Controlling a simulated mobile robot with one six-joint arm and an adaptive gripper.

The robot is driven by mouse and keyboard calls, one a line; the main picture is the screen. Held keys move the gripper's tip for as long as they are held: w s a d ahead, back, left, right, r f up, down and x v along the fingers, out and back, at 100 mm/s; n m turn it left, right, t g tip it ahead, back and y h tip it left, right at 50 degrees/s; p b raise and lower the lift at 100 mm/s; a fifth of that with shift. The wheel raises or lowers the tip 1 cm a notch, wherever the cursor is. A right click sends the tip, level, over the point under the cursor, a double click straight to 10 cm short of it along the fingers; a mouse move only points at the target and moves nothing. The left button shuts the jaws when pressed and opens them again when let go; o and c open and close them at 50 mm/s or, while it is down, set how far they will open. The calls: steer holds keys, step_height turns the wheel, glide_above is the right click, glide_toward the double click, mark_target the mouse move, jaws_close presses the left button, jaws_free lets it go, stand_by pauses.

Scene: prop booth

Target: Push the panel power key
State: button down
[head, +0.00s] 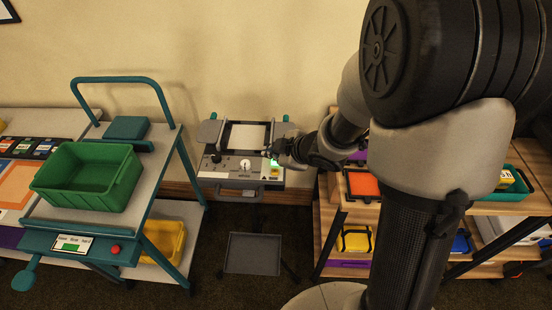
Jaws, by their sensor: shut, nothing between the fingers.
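A grey panel device (207,174) stands on the bench against the wall in the head view. Its front face carries a round white dial, small dark knobs, a glowing green spot (274,162) and a small yellow-orange patch (275,171) at the right. I cannot tell which of these is the power key; they are too small to read. My gripper (267,153) is shut and empty. It reaches in from the right, over the right part of the panel, right by the green glow. I cannot tell whether its fingertips touch the panel. My gripper and wrist hide some of the panel's right side.
A teal cart with a green bin (85,180), a small display (73,243) and a red button (115,249) stands at the left. A grey tray (253,254) sits low in front of the panel. Wooden shelves with coloured boxes stand at the right, partly behind my arm.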

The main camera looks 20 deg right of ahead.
mark_target(273, 163)
steer(key=shift+r, duration=0.1)
step_height(273, 163, up, 6)
steer(key=p, duration=0.6)
